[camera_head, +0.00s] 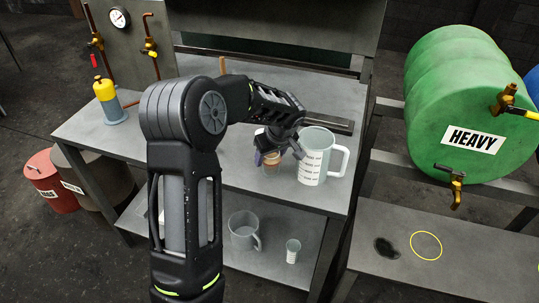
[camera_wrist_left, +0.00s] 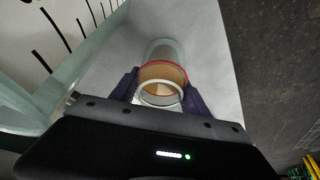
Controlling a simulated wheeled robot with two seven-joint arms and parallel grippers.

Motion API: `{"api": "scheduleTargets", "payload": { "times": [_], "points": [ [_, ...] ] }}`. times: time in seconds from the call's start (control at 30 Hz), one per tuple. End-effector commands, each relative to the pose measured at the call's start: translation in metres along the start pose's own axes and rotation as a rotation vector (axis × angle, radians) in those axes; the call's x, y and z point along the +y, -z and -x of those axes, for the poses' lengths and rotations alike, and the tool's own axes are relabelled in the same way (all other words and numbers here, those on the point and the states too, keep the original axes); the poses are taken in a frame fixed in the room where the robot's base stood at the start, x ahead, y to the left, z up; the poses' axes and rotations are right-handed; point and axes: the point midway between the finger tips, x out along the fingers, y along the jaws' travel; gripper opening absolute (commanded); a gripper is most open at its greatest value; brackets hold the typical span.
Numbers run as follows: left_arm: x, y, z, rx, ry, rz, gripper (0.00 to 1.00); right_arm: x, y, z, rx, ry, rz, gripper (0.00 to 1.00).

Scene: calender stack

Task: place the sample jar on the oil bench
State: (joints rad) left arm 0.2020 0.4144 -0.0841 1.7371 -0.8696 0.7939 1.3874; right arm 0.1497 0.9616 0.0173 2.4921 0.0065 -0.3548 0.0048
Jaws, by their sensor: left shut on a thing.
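The sample jar (camera_head: 271,162) is a small clear jar with amber-brown contents. It shows from above in the left wrist view (camera_wrist_left: 163,75), with a red ring around it. My left gripper (camera_head: 279,156) is shut on the jar, with a dark finger on each side in the left wrist view (camera_wrist_left: 162,92). The jar looks upright, at or just above the grey metal bench (camera_head: 235,176), which I take as the oil bench. I cannot tell whether its base touches the top. My right gripper is out of view.
A large graduated jug (camera_head: 314,160) stands close to the right of the gripper. A yellow-topped blue can (camera_head: 107,100) is at the bench's left. A lower shelf holds a grey jug (camera_head: 243,232) and small beaker (camera_head: 293,250). A green HEAVY drum (camera_head: 455,95) is right.

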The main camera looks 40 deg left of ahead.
Motion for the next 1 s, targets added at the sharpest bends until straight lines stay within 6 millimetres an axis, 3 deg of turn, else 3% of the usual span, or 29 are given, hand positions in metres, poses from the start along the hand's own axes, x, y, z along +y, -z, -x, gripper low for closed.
{"api": "scheduleTargets", "payload": {
  "times": [0.43,0.47,0.7,1.0],
  "points": [
    [0.0005,-0.0017,-0.0048,0.001,-0.002,0.0,0.0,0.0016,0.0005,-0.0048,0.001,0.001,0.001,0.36],
    [0.0003,-0.0015,-0.004,0.001,-0.001,0.0,0.56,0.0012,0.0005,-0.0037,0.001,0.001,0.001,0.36],
    [0.0002,-0.0013,-0.0034,0.001,-0.001,0.0,0.75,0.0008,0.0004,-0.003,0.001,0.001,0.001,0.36],
    [0.0002,-0.0008,-0.0021,0.001,-0.001,0.0,0.76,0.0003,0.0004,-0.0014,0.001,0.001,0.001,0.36]
  ]
}}
